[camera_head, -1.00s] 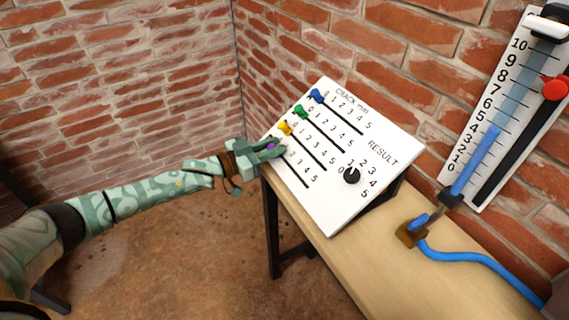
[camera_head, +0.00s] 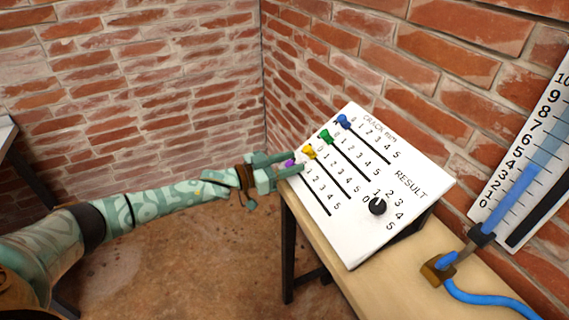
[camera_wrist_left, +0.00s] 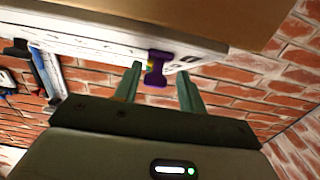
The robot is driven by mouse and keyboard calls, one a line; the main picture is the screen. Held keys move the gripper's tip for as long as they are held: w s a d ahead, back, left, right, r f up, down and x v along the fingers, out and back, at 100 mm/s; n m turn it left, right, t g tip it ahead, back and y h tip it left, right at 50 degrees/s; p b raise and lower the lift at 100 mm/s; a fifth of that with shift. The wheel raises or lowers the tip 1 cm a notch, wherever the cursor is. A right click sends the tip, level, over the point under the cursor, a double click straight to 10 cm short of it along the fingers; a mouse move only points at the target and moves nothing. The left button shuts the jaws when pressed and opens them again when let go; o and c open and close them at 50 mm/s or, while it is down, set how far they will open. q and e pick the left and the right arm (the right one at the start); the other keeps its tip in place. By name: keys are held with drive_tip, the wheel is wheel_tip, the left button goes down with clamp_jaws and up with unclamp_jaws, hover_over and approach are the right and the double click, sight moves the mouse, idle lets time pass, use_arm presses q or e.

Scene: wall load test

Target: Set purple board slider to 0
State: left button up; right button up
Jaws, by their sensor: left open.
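The white board (camera_head: 340,235) stands tilted on the table, with several slots numbered 0 to 5. The purple slider (camera_head: 290,163) is at the top left end of the lowest slot, by the 0 end; the 0 label is hidden. My left gripper (camera_head: 290,164) is open at the board's left edge, with its fingers around the purple slider. In the left wrist view the purple slider (camera_wrist_left: 157,70) sits between the two spread fingers (camera_wrist_left: 159,85), with a visible gap on each side. My right gripper is not in view.
Yellow (camera_head: 309,151), green (camera_head: 326,136) and blue (camera_head: 343,121) sliders sit at the upper left ends of their slots. A black RESULT knob (camera_head: 377,206) is at the lower right. A gauge (camera_head: 530,140) and blue hose (camera_head: 490,298) are to the right.

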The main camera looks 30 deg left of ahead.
use_arm(q)
drive_tip(key=p+v, duration=0.3)
drive_tip(key=v, duration=1.3)
drive_tip(key=shift+a, duration=0.15)
drive_tip(key=shift+f, duration=0.15)
